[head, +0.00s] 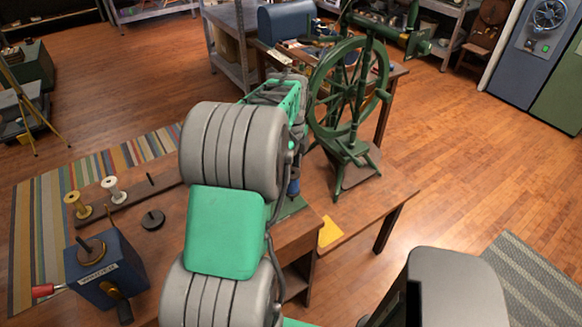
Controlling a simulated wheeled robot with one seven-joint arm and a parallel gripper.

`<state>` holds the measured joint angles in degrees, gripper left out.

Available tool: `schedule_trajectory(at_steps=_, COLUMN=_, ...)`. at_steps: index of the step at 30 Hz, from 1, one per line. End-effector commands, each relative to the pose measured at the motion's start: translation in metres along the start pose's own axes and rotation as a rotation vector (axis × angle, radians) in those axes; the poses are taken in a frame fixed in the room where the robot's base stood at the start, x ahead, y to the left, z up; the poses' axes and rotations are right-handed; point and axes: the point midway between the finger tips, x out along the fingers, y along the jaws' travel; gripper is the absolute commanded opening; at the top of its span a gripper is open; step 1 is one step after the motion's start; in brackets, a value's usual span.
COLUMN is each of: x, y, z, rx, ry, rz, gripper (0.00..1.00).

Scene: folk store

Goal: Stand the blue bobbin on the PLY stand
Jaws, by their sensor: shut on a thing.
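The blue bobbin (294,187) shows only as a small blue sliver at the right edge of my arm, near the middle of the head view. My gripper (295,170) is mostly hidden behind my arm links; it is shut on the bobbin, above the table. Just below is a flat green base (291,208), partly hidden by my arm, which may be the PLY stand; I see no label on it. I cannot tell whether the bobbin touches it or whether any peg is inside the bobbin.
A wooden rack (130,193) at left holds a yellow bobbin (77,204), a white bobbin (114,189) and a bare peg. A dark disc (153,220) and a blue cranked box (105,272) are nearby. A green spinning wheel (348,100) stands behind right; a yellow card (329,231) lies near the edge.

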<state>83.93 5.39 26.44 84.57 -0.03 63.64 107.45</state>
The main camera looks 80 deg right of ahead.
Motion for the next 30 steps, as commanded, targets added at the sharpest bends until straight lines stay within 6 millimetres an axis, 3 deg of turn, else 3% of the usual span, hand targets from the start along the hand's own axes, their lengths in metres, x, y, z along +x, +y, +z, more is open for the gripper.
schedule_trajectory(at_steps=30, x=0.04, y=0.0, z=0.0, rx=0.0, ry=0.0, rz=-0.001, gripper=0.29)
